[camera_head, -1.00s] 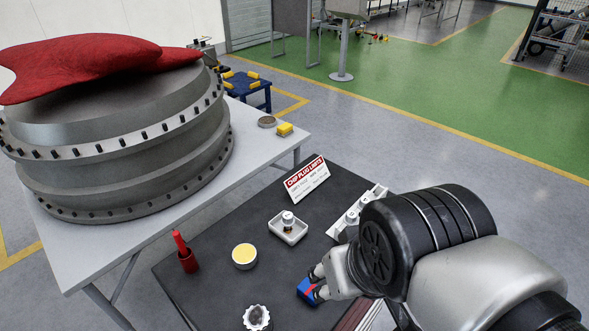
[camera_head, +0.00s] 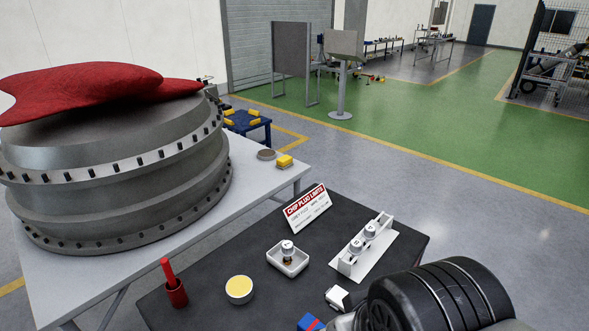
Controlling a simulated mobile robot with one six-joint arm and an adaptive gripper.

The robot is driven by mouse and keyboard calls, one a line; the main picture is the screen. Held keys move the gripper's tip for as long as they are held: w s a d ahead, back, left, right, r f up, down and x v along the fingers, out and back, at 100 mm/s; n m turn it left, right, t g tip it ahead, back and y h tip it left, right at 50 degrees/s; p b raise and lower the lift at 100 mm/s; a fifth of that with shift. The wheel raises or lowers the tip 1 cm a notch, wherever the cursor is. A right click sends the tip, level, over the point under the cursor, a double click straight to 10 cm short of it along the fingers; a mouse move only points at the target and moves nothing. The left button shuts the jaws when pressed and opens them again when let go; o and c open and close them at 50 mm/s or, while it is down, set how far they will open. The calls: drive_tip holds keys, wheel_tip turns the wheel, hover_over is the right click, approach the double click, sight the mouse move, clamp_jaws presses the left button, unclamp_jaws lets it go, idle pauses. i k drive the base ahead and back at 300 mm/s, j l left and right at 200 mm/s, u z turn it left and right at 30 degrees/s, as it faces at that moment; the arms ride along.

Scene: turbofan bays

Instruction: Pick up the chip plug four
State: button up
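Two silver-capped plugs stand in a white rack (camera_head: 378,251) on the dark table, one nearer (camera_head: 356,245) and one farther (camera_head: 370,230). Another silver-capped plug (camera_head: 288,249) stands in a small white tray (camera_head: 287,268) to the left. I cannot read any number, so I cannot tell which is chip plug four. My gripper is at the bottom edge, below the rack and mostly hidden behind my dark wrist; only a sliver of grey shows. Its fingers cannot be made out.
A sign (camera_head: 307,208) stands behind the tray. A yellow-filled cup (camera_head: 239,290), a red holder (camera_head: 176,293), a blue-and-red block (camera_head: 310,323) and a small white block (camera_head: 338,298) are on the table. A large engine casing (camera_head: 120,190) stands at left.

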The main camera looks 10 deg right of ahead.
sight(369, 233)
drive_tip(key=k+z, duration=0.2)
drive_tip(key=z, duration=0.2)
drive_tip(key=i+l+u, duration=0.1)
drive_tip(key=i+l, duration=0.15)
drive_tip(key=i+l+u, duration=0.1)
drive_tip(key=i+l, duration=0.15)
drive_tip(key=l, duration=0.25)
drive_tip(key=i+l+u, duration=0.1)
drive_tip(key=i+l, duration=0.15)
drive_tip(key=l, duration=0.15)
drive_tip(key=i+l+u, duration=0.1)
drive_tip(key=l, duration=0.35)
drive_tip(key=i, duration=0.1)
